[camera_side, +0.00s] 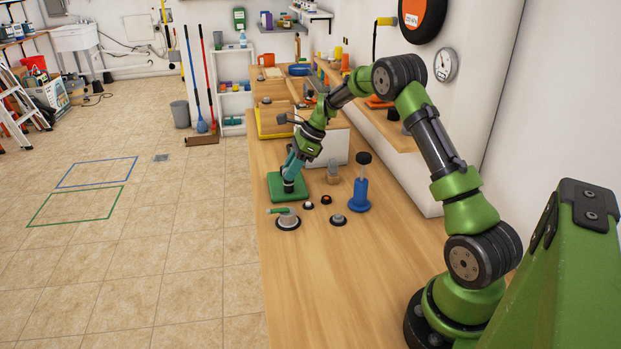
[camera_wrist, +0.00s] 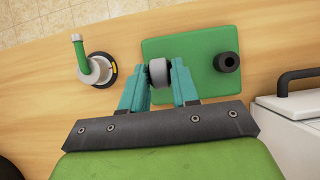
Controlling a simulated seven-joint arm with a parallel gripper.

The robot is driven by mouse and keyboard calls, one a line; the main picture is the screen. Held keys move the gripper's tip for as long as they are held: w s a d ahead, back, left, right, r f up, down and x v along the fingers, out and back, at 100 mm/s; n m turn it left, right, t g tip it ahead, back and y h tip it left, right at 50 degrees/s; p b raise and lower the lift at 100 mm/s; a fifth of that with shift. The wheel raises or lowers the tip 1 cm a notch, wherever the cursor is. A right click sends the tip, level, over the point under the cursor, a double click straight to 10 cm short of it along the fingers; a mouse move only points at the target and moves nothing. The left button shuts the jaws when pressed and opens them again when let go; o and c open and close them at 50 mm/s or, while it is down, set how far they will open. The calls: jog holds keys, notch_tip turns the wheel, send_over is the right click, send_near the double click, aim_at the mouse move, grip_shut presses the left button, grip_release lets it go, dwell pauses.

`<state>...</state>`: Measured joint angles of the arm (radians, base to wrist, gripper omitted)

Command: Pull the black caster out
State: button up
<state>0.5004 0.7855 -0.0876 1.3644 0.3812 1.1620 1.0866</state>
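The caster (camera_wrist: 158,72) shows a grey wheel between my teal fingertips in the wrist view. In the side view its dark lower part (camera_side: 288,186) stands on the green block (camera_side: 300,194), which also shows in the wrist view (camera_wrist: 195,88). My gripper (camera_wrist: 159,71) is shut on the caster from both sides; the side view shows my gripper (camera_side: 290,171) low over the block, tilted. The caster's foot is hidden in the wrist view. A black round piece with a hole (camera_wrist: 227,62) stands on the block to the right of my gripper.
A green-handled fitting with a black base (camera_wrist: 96,70) stands left of the block. A blue post with a black top (camera_side: 359,194) and small knobs (camera_side: 326,200) are near it. A white box (camera_wrist: 296,112) is at the right.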

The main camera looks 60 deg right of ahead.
grip_shut()
jog(key=shift+r, duration=0.1)
jog(key=shift+r, duration=0.15)
jog(key=shift+r, duration=2.7)
